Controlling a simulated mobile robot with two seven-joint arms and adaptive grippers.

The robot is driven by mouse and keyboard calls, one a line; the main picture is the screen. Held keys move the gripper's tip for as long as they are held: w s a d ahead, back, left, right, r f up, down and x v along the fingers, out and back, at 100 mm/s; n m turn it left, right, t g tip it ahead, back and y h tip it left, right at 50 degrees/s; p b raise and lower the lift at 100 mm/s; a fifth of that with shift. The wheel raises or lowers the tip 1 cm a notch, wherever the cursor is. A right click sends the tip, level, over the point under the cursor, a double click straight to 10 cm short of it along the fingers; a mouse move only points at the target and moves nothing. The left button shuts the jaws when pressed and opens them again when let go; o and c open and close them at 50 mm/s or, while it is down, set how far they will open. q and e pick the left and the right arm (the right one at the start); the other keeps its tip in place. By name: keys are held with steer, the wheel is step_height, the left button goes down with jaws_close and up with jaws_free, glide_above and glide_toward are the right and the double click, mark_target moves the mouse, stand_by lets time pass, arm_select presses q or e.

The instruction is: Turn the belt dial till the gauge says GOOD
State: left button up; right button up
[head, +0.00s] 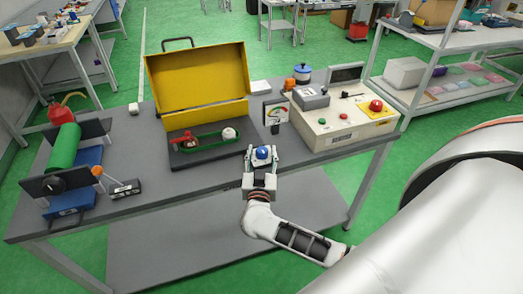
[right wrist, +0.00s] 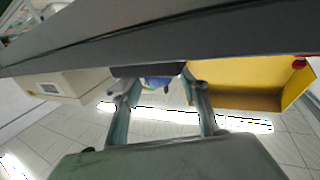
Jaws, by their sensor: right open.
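A small blue-and-white knob (head: 263,153), which looks like the belt dial, is by the table's front edge. My right gripper (head: 262,157) is open, with its fingers on either side of the knob; I cannot tell whether they touch it. In the right wrist view, blue (right wrist: 158,83) shows between the open fingers (right wrist: 160,88), partly hidden by a dark part. The gauge (head: 275,110) has a white face with a coloured arc; its reading is too small to tell. A green belt (head: 208,141) loops over a dark base below the raised yellow cover (head: 195,80). My left gripper is out of view.
A beige control box (head: 345,125) with a red button stands right of the gauge. A green roll (head: 63,147) on a blue stand and a small black device (head: 125,188) are at the left. The grey table (head: 200,182) is bare along its front middle.

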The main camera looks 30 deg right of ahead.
steer(key=shift+x, duration=0.85)
steer(key=c, duration=1.1)
